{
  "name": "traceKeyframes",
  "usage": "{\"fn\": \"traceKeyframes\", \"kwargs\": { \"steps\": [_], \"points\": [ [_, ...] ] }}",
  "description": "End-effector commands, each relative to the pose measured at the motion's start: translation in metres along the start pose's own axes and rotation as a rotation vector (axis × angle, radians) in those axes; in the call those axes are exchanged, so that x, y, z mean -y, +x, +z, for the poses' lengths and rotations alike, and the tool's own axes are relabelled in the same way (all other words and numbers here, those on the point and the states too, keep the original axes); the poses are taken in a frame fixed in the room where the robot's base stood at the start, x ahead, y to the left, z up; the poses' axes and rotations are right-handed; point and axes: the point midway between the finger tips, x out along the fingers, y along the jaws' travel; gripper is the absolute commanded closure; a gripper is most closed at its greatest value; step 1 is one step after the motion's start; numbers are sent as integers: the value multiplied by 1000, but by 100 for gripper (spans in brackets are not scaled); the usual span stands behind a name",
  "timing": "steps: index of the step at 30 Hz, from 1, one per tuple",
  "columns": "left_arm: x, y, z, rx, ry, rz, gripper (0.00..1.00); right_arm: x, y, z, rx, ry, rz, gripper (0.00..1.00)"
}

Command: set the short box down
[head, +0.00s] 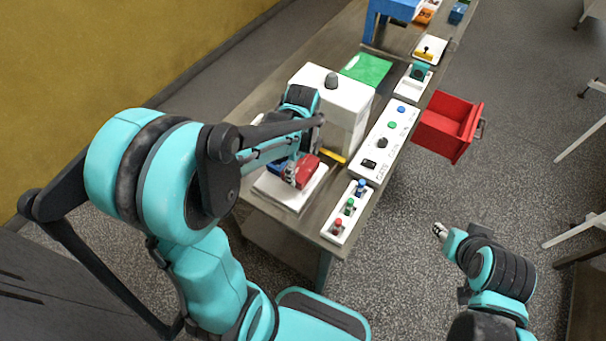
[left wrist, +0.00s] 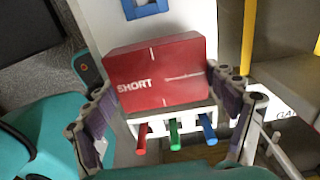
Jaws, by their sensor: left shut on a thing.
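The short box is red with the word SHORT on it. It fills the middle of the left wrist view (left wrist: 160,85) and shows partly behind my arm in the head view (head: 308,166). My left gripper (head: 292,178) is shut on it, with a finger at either side in the left wrist view (left wrist: 168,112). The box is over a white platform (head: 295,203) on the bench; I cannot tell whether it touches. My right gripper (head: 438,230) is over the floor, away from the bench, too small to read.
A white machine (head: 343,108) stands just behind the box. A white strip with red, green and blue pegs (head: 345,213) lies at the bench's near right corner. A button panel (head: 385,138) runs along the right edge, and an open red drawer (head: 448,125) juts out beyond it.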

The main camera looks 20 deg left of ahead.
Motion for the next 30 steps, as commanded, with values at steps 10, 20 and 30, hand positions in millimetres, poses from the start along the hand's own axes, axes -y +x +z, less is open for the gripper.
{"fn": "traceKeyframes", "kwargs": {
  "steps": [10,20,30],
  "points": [
    [0,41,0,0,-1,0,53,0,11,8,0,0,0,60],
    [0,44,0,0,-2,0,53,0,12,8,0,0,0,60],
    [0,44,0,0,-2,0,0,0,13,9,0,0,0,60]
  ]
}}
